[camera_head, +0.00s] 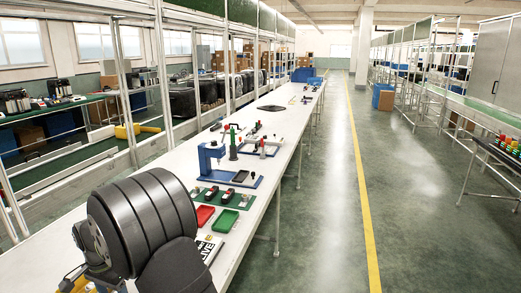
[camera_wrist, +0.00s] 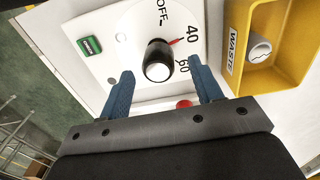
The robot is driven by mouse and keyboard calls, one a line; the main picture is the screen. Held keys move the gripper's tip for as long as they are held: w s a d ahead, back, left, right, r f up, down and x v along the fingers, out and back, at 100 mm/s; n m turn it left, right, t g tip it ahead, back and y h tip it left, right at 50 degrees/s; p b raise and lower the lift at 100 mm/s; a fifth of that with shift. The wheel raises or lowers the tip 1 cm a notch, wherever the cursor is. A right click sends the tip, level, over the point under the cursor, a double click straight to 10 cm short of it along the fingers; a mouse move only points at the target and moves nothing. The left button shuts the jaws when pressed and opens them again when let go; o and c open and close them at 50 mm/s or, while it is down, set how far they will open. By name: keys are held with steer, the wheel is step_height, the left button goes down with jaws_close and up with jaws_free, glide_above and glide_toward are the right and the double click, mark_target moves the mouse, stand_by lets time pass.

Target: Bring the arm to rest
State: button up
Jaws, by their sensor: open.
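My gripper (camera_wrist: 161,68) shows in the wrist view with its two blue fingers apart and nothing held. A black knob (camera_wrist: 157,58) with a pale end appears between the fingertips, with a gap on both sides. I cannot tell how far the fingertips are from the panel in depth. The knob sits on a white dial panel (camera_wrist: 120,50) marked OFF, 40 and 60, and a red pointer lies by the 40. In the head view my arm fills the lower left, and the fingers and knob are not visible there.
A yellow bin (camera_wrist: 284,88) labelled WASTE, holding a whitish round piece (camera_wrist: 259,48), is right of the dial. A green switch (camera_wrist: 89,45) is left. On the long white bench (camera_head: 250,226) stand a blue press (camera_head: 208,158), a red tray (camera_head: 201,216) and a green tray (camera_head: 225,221).

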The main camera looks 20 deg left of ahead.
steer(key=shift+r, duration=2.35)
steer(key=shift+o, duration=1.3)
steer(key=shift+r, duration=0.1)
steer(key=o, duration=0.6)
step_height(320, 180, up, 11)
steer(key=shift+s, duration=0.1)
steer(key=shift+o, duration=0.2)
step_height(320, 180, down, 9)
steer(key=shift+f, duration=0.2)
step_height(320, 180, up, 10)
